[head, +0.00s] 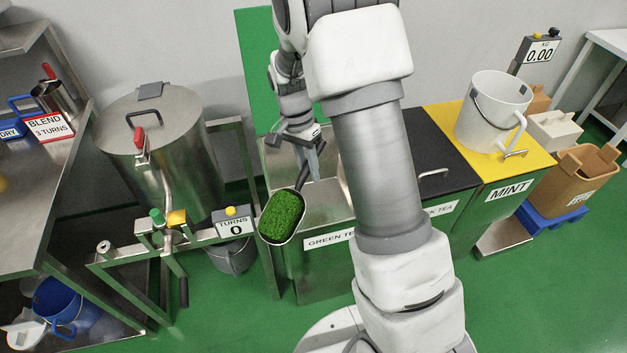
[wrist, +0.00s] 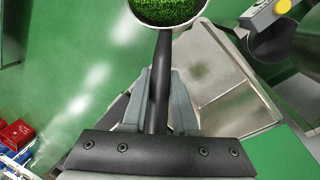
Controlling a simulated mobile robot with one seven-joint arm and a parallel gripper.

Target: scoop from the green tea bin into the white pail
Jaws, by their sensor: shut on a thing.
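My gripper (head: 314,163) is shut on the dark handle of a metal scoop (head: 298,236). The scoop is heaped with green leaves (head: 282,214) and hangs by the left front edge of the green tea bin (head: 325,278). The wrist view shows the scoop's handle (wrist: 160,85) between my gripper's fingers (wrist: 161,100), with part of the filled bowl at the top. The bin's front label is partly hidden by my arm. The white pail (head: 486,112) stands upright on the yellow mint lid, right of my arm.
A steel drum (head: 170,150) with a crank frame and a turns counter (head: 235,224) reading 0 stands left. A black lid (head: 430,150) lies between my arm and the yellow lid (head: 525,168). Brown boxes (head: 585,170) sit right.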

